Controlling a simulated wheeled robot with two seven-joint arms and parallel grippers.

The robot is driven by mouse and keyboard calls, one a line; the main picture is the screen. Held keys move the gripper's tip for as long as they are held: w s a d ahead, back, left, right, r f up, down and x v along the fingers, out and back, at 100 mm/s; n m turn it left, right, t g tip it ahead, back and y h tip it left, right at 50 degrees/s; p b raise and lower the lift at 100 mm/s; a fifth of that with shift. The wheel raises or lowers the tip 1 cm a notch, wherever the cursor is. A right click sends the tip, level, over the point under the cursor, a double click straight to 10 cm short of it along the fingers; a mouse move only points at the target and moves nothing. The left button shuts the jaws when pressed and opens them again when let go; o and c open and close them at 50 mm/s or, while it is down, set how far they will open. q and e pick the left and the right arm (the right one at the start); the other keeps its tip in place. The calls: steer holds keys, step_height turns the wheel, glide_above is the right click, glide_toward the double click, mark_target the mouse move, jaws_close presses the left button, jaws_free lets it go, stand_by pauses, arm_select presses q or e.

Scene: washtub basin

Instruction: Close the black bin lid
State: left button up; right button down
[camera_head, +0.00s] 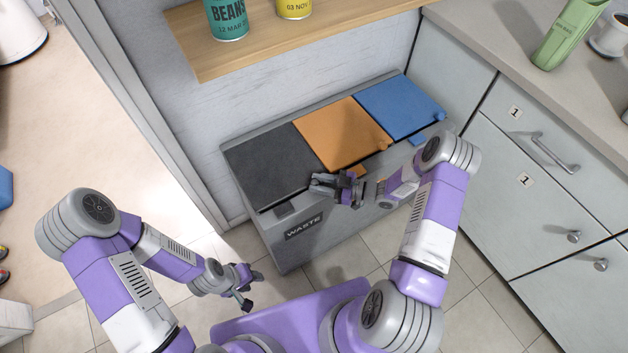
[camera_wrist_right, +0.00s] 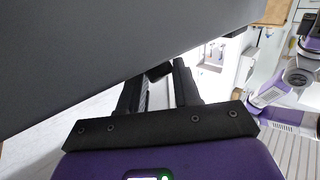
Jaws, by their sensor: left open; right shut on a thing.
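The black bin lid (camera_head: 265,165) is the leftmost of three lids on the grey waste bin unit (camera_head: 330,222). It looks nearly flat in the head view; I cannot tell whether it rests fully on the rim. My right gripper (camera_head: 335,188) is at its front right corner, shut on what looks like the lid's dark handle, mostly hidden by the fingers. In the right wrist view, a large dark panel (camera_wrist_right: 110,50), apparently the lid, slants over the fingers, with a small dark piece (camera_wrist_right: 158,72) between them. My left gripper (camera_head: 248,287) is open and empty, low in front of the unit.
The orange lid (camera_head: 340,133) and blue lid (camera_head: 398,106) lie flat to the right. A wooden shelf (camera_head: 280,40) with cans overhangs behind. Grey drawers (camera_head: 540,160) flank the right side. Tiled floor (camera_head: 345,262) is free in front of the unit.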

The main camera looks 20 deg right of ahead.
steer(key=shift+s+f, duration=0.35)
steer(key=shift+f, duration=0.45)
steer(key=c, duration=0.8)
jaws_free()
steer(key=shift+c, duration=0.2)
steer(key=shift+w, duration=0.1)
